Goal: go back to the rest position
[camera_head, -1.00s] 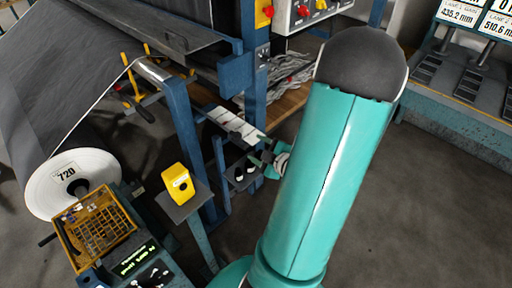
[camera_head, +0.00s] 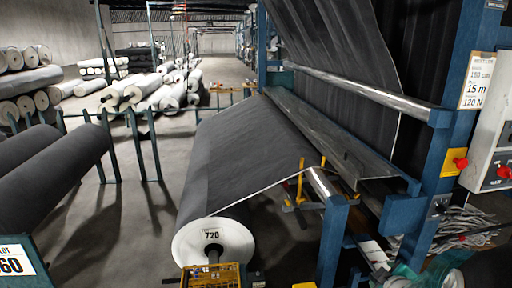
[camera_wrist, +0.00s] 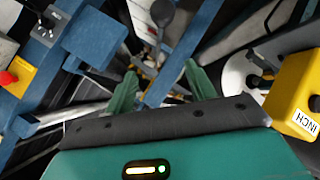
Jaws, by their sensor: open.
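My gripper (camera_wrist: 162,82) shows in the wrist view with its two green fingers spread apart. No object is held between the fingers. Behind them are blue frame bars and dark machine parts. In the head view only a teal piece of my arm shows at the bottom right edge; the gripper cannot be made out there.
A yellow box marked INCH (camera_wrist: 292,92) is close on the right in the wrist view. A blue post (camera_head: 332,240) and a dark fabric roll marked 720 (camera_head: 213,245) stand ahead. A yellow crate (camera_head: 212,276) is at the bottom. Open floor lies left of the roll.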

